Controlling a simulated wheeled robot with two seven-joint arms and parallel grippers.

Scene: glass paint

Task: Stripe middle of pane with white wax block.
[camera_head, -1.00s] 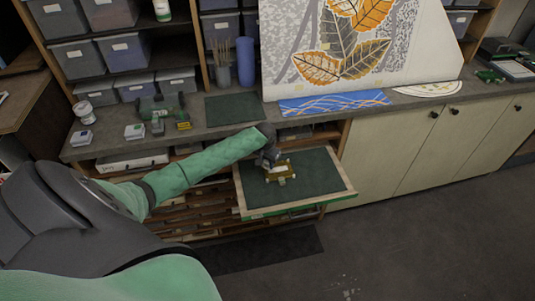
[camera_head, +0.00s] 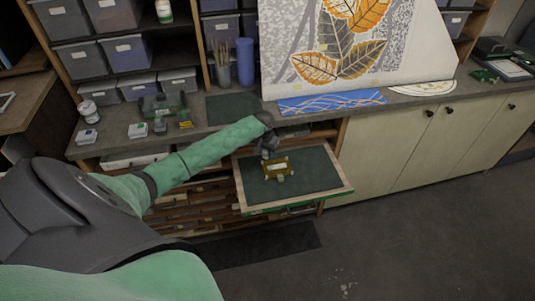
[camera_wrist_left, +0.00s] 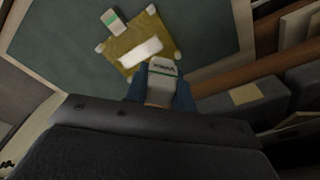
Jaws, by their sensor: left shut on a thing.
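A small amber pane (camera_head: 278,168) with pale pieces at its corners lies on the green mat of a pulled-out drawer board (camera_head: 319,165). It also shows in the left wrist view (camera_wrist_left: 121,55), with a white oblong patch (camera_wrist_left: 139,53) across its middle. My left gripper (camera_head: 267,149) is just behind the pane's far edge. Whether the block touches the pane is unclear. A white piece with a green band (camera_wrist_left: 114,20) sits at the opposite edge.
The countertop behind holds a dark mat (camera_head: 234,108), a blue patterned panel (camera_head: 331,102) and small boxes at the left. A large leaf-patterned panel (camera_head: 340,45) stands at the back. The board's right part is bare.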

